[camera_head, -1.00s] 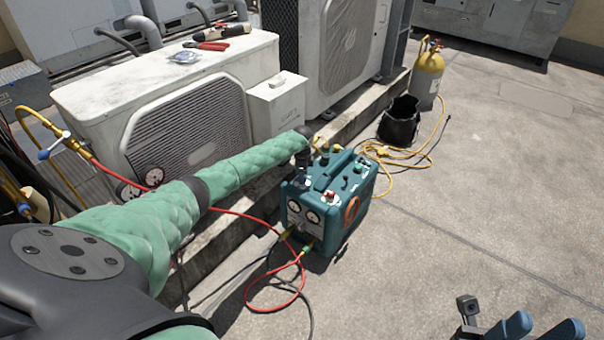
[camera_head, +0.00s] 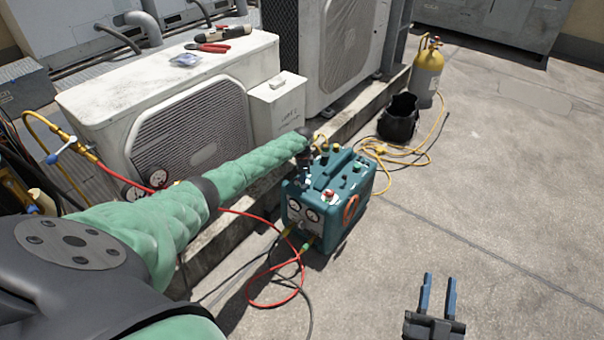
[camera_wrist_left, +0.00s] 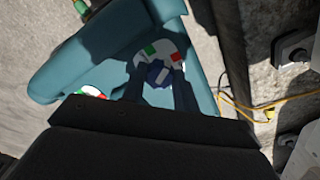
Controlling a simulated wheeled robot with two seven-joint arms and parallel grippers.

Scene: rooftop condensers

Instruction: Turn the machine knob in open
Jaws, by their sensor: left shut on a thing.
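The teal machine (camera_head: 330,205) stands on the ground in the middle of the head view, with gauges on its front and several knobs on top. In the left wrist view, a dark blue knob (camera_wrist_left: 157,73) with a white mark sits on a white dial (camera_wrist_left: 141,60) with green and red patches. My left gripper (camera_head: 303,165) points down at the machine's top left; its fingers (camera_wrist_left: 160,82) are shut on the knob's sides. In the head view the gripper hides this knob. My right gripper (camera_head: 439,281) is open and empty, low at the right, apart from the machine.
A white condenser (camera_head: 190,120) stands behind my left arm, with red-handled pliers (camera_head: 207,47) on top. The floor at right is clear.

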